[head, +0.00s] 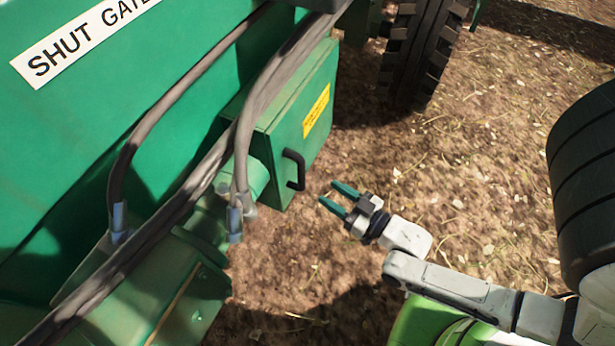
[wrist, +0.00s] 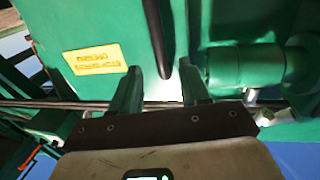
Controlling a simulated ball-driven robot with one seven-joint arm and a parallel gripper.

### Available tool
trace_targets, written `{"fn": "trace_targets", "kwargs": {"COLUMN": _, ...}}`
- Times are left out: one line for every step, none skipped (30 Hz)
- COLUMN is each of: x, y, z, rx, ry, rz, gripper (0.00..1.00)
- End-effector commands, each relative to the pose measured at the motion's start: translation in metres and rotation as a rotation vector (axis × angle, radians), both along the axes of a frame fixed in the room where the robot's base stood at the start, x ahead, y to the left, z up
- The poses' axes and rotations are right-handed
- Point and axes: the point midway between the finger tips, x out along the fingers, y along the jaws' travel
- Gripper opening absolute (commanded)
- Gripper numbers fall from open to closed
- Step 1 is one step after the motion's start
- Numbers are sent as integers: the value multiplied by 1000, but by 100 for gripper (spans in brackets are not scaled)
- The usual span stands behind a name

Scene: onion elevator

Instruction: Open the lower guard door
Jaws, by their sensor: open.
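The guard door is the green panel (head: 311,128) on the face of a green box, with a yellow label and a black bar handle (head: 294,170). It looks closed. In the wrist view the yellow label (wrist: 95,60) is at the upper left and the black handle (wrist: 158,42) runs down from the top. My gripper (head: 338,196) is open and empty, a short way to the right of the handle. In the wrist view its two fingers (wrist: 160,88) point at the door, with the handle's lower end appearing between them. I cannot tell the depth gap there.
Grey hoses (head: 262,100) hang across the green machine left of the box. A green cylinder (wrist: 243,66) stands right of the handle in the wrist view. A black tyre (head: 420,50) stands behind. Bare straw-strewn ground (head: 450,150) lies to the right.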

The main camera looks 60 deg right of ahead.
Motion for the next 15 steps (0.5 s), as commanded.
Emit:
{"fn": "trace_targets", "kwargs": {"x": 0, "y": -1, "z": 0, "rx": -2, "ry": -8, "rz": -2, "gripper": 45}}
{"fn": "trace_targets", "kwargs": {"x": 1, "y": -2, "z": 1, "rx": -3, "ry": -12, "rz": -2, "gripper": 45}}
{"fn": "trace_targets", "kwargs": {"x": 3, "y": -2, "z": 1, "rx": -3, "ry": -15, "rz": -3, "gripper": 45}}
{"fn": "trace_targets", "kwargs": {"x": 6, "y": -3, "z": 2, "rx": -4, "ry": -16, "rz": -3, "gripper": 45}}
{"fn": "trace_targets", "kwargs": {"x": 9, "y": -3, "z": 2, "rx": -4, "ry": -16, "rz": -3, "gripper": 45}}
{"fn": "trace_targets", "kwargs": {"x": 15, "y": -4, "z": 2, "rx": -3, "ry": -17, "rz": -3, "gripper": 45}}
{"fn": "trace_targets", "kwargs": {"x": 20, "y": -4, "z": 3, "rx": -3, "ry": -18, "rz": -3, "gripper": 45}}
{"fn": "trace_targets", "kwargs": {"x": 24, "y": -5, "z": 3, "rx": -3, "ry": -17, "rz": -2, "gripper": 45}}
{"fn": "trace_targets", "kwargs": {"x": 32, "y": -6, "z": 3, "rx": -3, "ry": -17, "rz": -2, "gripper": 45}}
{"fn": "trace_targets", "kwargs": {"x": 37, "y": -7, "z": 3, "rx": -4, "ry": -18, "rz": -2, "gripper": 45}}
{"fn": "trace_targets", "kwargs": {"x": 43, "y": -8, "z": 3, "rx": -4, "ry": -17, "rz": -2, "gripper": 45}}
{"fn": "trace_targets", "kwargs": {"x": 51, "y": -9, "z": 2, "rx": -4, "ry": -16, "rz": -2, "gripper": 45}}
{"fn": "trace_targets", "kwargs": {"x": 56, "y": -10, "z": 2, "rx": -3, "ry": -16, "rz": -2, "gripper": 45}}
{"fn": "trace_targets", "kwargs": {"x": 62, "y": -11, "z": 3, "rx": -3, "ry": -17, "rz": -2, "gripper": 45}}
{"fn": "trace_targets", "kwargs": {"x": 68, "y": -12, "z": 2, "rx": -3, "ry": -16, "rz": -1, "gripper": 45}}
